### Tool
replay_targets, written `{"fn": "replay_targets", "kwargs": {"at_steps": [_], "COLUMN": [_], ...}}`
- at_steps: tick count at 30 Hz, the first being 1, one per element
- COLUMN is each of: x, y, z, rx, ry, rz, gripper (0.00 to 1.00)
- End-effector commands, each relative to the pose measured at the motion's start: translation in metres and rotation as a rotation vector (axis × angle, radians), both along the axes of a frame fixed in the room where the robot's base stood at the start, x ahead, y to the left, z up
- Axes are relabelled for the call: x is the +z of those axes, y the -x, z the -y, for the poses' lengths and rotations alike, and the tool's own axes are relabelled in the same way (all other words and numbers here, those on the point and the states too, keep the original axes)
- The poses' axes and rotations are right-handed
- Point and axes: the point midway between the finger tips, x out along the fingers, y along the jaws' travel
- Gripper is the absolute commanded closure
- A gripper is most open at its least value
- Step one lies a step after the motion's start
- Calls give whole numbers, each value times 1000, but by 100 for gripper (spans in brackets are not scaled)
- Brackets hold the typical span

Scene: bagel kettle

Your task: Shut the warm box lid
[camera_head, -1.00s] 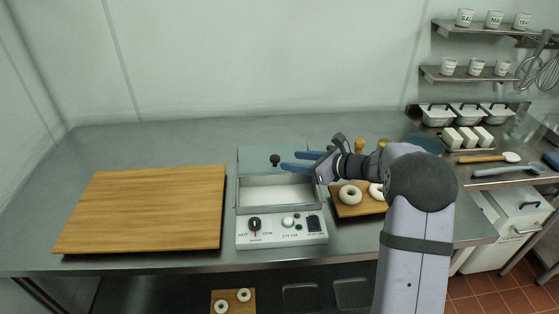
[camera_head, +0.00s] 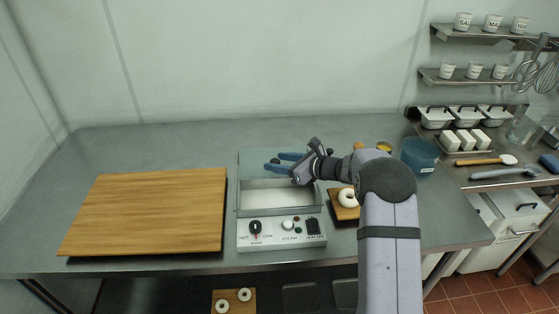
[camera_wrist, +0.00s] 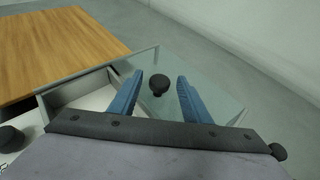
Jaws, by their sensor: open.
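The warm box (camera_head: 281,233) is a metal box with a white front panel of knobs and a pale interior. Its clear glass lid (camera_head: 250,172) is open and leans up at the back; it also shows in the wrist view (camera_wrist: 222,98). The lid's black round knob (camera_wrist: 159,84) lies between and just beyond my gripper's fingertips in the wrist view. My gripper (camera_head: 271,163) has its blue fingers apart, with nothing held; they also show in the wrist view (camera_wrist: 158,84). In the head view the gripper mostly hides the knob. I cannot tell whether the fingers touch the lid.
A large wooden board (camera_head: 145,212) lies left of the box. A small board (camera_head: 341,212) with a white ring-shaped bagel (camera_head: 346,198) is to the right, partly behind my arm. A blue tub (camera_head: 420,152) stands further right. The table behind the box is clear.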

Motion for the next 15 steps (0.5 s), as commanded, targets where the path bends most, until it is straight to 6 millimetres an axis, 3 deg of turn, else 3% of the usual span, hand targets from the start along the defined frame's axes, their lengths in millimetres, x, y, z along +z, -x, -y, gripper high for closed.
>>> {"fn": "replay_targets", "kwargs": {"at_steps": [7, 13, 15], "x": [0, 0, 0], "y": [-1, -1, 0], "z": [0, 0, 0], "rx": [-1, -1, -1], "ry": [0, 0, 0], "rz": [0, 0, 0], "gripper": [56, 100, 100]}}
